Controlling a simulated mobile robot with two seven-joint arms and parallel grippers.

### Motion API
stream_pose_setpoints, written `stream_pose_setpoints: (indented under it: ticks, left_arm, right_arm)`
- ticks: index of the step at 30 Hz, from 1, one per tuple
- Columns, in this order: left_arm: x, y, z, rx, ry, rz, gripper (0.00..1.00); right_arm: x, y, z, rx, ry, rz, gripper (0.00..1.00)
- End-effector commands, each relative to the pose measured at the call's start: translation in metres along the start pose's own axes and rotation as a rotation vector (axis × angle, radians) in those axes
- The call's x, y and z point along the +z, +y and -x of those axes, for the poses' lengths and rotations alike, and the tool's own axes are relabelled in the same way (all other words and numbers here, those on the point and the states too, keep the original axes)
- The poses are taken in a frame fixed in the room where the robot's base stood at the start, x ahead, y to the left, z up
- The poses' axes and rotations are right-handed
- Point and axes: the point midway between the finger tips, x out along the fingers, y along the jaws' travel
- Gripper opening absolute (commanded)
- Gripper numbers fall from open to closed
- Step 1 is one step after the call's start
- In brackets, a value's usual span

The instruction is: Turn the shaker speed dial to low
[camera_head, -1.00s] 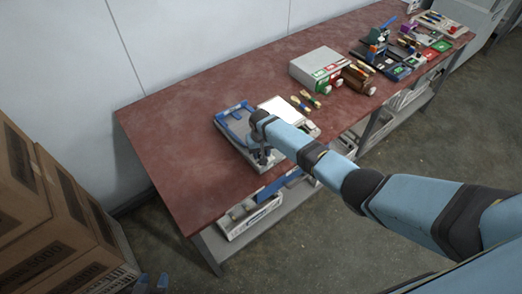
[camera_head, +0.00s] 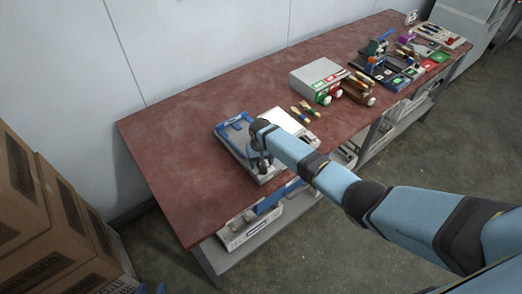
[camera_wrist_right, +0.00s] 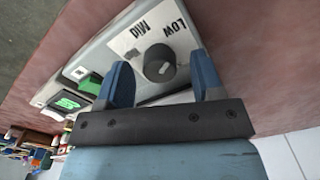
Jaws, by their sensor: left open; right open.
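The shaker (camera_head: 230,133) is a grey box with a blue-railed top at the near edge of the red table. Its black speed dial (camera_wrist_right: 158,62) shows in the right wrist view, beside the printed words LOW and MID. A pale mark on the dial points to the lower right of that picture, not clearly at either word. My right gripper (camera_wrist_right: 164,80) is open, its blue fingers on either side of the dial; contact cannot be told. In the head view my right arm hides the dial.
A green button (camera_wrist_right: 90,83) and a small display (camera_wrist_right: 66,103) sit on the same panel. A white-topped device (camera_head: 290,120), wooden spoons (camera_head: 301,110) and a grey box (camera_head: 318,72) stand to the right. Cardboard boxes (camera_head: 45,235) are at the left. The table's left part is clear.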

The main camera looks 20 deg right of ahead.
Motion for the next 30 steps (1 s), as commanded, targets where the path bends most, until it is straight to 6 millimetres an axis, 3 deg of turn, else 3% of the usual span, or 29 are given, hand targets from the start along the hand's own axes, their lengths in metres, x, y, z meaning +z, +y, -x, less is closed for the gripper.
stream_pose_setpoints:
  ticks: [9,16,21,30]
  left_arm:
    - [0.006,0.001,0.003,0.001,-0.009,0.002,0.43]
    - [0.008,0.001,0.0,0.002,-0.007,0.0,0.43]
    - [0.004,0.0,-0.003,0.002,0.0,-0.002,0.43]
    - [0.0,-0.001,-0.005,0.002,0.007,-0.004,0.43]
  right_arm:
    - [-0.001,0.0,0.069,-0.001,0.005,0.0,0.61]
    - [0.0,0.0,0.111,-0.001,0.003,0.0,0.61]
    - [0.0,0.0,0.126,0.0,0.001,-0.001,0.61]
    - [0.0,0.0,0.128,0.0,0.0,-0.001,0.61]
